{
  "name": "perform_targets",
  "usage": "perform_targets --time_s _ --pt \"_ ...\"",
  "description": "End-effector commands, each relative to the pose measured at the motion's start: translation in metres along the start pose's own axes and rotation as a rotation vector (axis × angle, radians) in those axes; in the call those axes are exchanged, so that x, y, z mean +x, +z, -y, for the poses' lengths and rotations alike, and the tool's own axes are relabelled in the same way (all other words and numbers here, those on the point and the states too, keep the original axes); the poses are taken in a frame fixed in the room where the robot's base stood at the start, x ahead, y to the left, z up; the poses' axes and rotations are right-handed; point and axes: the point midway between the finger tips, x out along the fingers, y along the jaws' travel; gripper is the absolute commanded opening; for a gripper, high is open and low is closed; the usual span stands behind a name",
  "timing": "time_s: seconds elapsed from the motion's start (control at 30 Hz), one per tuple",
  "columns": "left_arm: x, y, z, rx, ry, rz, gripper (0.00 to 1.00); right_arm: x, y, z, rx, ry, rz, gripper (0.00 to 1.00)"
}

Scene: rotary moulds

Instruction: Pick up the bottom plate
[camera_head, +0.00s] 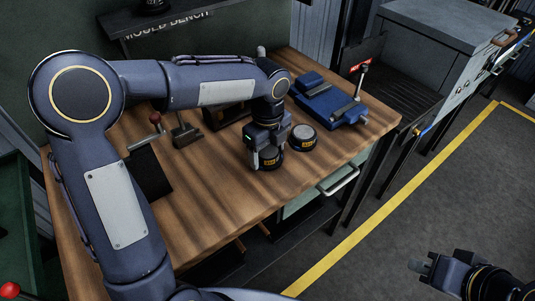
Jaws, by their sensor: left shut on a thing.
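My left gripper (266,156) reaches down over the front part of the wooden bench. It is shut on a dark round piece with a yellow label, which I take to be the bottom plate (268,164). The gripper hides most of its top. The piece is low over the bench top; I cannot tell whether it touches the wood. A similar dark round piece (303,137) with a grey top and yellow label sits just to its right. My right gripper (422,266) is at the lower right over the floor, away from the bench, and its jaw opening is unclear.
A blue vise-like fixture (330,102) stands at the bench's back right. A dark stand with a red-knobbed lever (156,118) and a black mat (149,174) are at the left. The bench's front wood (215,215) is clear. A grey cabinet (440,50) stands beyond.

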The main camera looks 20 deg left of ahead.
Motion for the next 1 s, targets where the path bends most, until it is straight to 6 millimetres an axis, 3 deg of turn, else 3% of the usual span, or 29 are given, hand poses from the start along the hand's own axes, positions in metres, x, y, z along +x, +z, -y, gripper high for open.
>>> perform_targets --time_s 0.27,0.53,0.87,1.0 --pt "-0.006 0.000 0.001 0.000 -0.005 0.001 0.38 -0.001 0.000 0.000 0.000 0.000 0.000 0.00" --pt "-0.034 0.000 0.002 0.000 -0.009 0.002 0.38 -0.003 -0.002 0.001 0.000 0.000 0.000 0.00" --pt "-0.094 -0.030 -0.040 0.002 -0.010 0.003 0.38 -0.002 -0.001 0.001 0.000 0.000 0.000 0.00" --pt "-0.107 -0.048 -0.068 0.002 -0.007 0.003 0.38 0.002 0.001 -0.001 0.000 0.000 0.000 0.00"
